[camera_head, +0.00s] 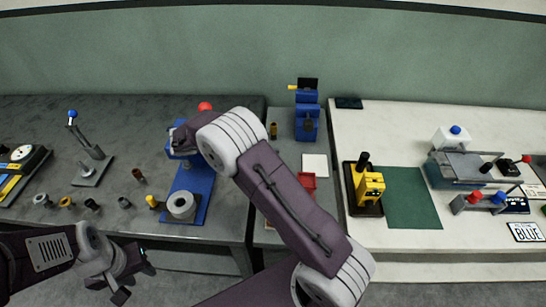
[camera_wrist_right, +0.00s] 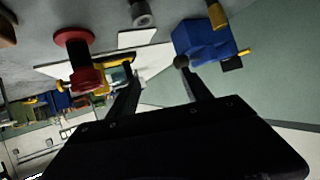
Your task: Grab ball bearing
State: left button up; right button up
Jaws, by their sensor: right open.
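Several small ring-shaped parts stand on the left grey bench in the head view: a grey ring (camera_head: 40,199), a brass ring (camera_head: 66,202), a dark part (camera_head: 91,204) and a grey part (camera_head: 124,202). A larger grey ring (camera_head: 181,205) sits at the front of the blue press base (camera_head: 186,192). I cannot tell for sure which is the ball bearing. My left gripper (camera_head: 134,282) is open and empty before the bench's front edge.
A lever tool (camera_head: 91,165) and a gauge (camera_head: 22,153) stand left. A blue vise (camera_head: 307,115), also in the wrist view (camera_wrist_right: 203,40), stands at the back middle. A yellow tool (camera_head: 369,187) and a green mat (camera_head: 411,198) are on the white bench.

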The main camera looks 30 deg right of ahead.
jog(key=a+f, duration=0.2)
jog(key=a+f+n+b, duration=0.1)
jog(key=f, duration=0.1)
jog(key=a+f+n+t, duration=0.1)
jog(key=a+f, duration=0.1)
jog(key=f, duration=0.1)
jog(key=shift+s+a+h, duration=0.2)
jog(key=shift+a+h, duration=0.15)
jog(key=shift+h, duration=0.05)
jog(key=x, duration=0.4)
jog(key=shift+d+f, duration=0.15)
jog(key=shift+d, duration=0.3)
jog(key=p+x, duration=0.1)
jog(key=x, duration=0.4)
jog(key=shift+f, duration=0.2)
jog(key=shift+a, duration=0.15)
jog(key=shift+c, duration=1.2)
pick_arm(q)
jog(key=shift+s+a+f, duration=0.35)
jog(key=shift+a+f, duration=0.05)
jog(key=shift+f, duration=0.2)
pick_arm(e)
grip_shut()
